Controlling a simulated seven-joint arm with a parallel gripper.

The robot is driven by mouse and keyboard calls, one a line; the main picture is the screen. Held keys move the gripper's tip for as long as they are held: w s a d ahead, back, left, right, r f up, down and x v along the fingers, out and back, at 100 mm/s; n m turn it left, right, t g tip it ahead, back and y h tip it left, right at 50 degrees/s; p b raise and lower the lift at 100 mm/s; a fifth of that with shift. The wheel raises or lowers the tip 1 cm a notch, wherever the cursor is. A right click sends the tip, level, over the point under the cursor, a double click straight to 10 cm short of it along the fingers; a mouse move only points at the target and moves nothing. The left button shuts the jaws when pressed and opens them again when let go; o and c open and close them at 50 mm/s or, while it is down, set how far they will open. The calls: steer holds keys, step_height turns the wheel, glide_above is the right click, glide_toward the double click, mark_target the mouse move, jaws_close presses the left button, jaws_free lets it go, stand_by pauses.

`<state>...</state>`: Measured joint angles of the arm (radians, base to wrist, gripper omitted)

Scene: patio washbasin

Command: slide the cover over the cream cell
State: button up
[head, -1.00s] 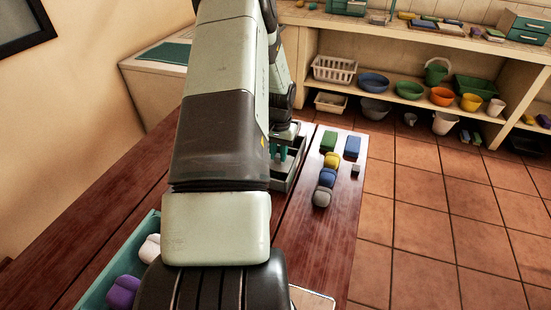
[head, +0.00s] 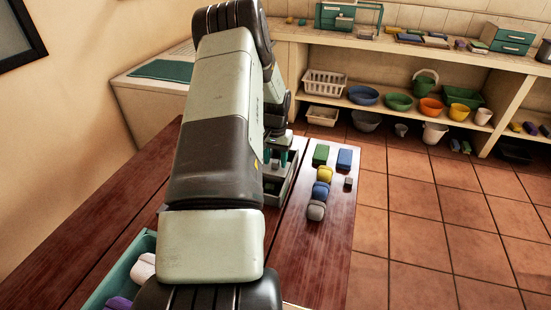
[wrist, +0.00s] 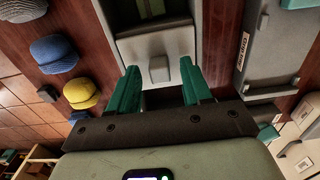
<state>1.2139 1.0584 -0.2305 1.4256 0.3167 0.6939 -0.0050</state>
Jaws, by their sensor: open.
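A pale grey cover with a small raised block-shaped knob (wrist: 159,69) lies in a long grey tray; the tray also shows in the head view (head: 287,190). My gripper (wrist: 160,66) is open over the tray, its two green fingers on either side of the knob with a gap on each side. In the head view my gripper (head: 276,160) is over the tray, partly hidden by my arm. A green piece (wrist: 152,6) shows in the tray beyond the cover. I cannot make out the cream cell clearly.
Grey (head: 316,210), blue (head: 320,190) and yellow (head: 325,174) lumps stand in a row right of the tray, near green (head: 320,154) and blue (head: 344,158) blocks. A grey case (wrist: 270,50) lies on the tray's other side. A teal crate (head: 125,268) stands front left.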

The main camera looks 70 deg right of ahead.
mark_target(275, 161)
step_height(275, 161, up, 11)
stand_by(0.5)
steer(key=shift+w, duration=0.1)
stand_by(0.4)
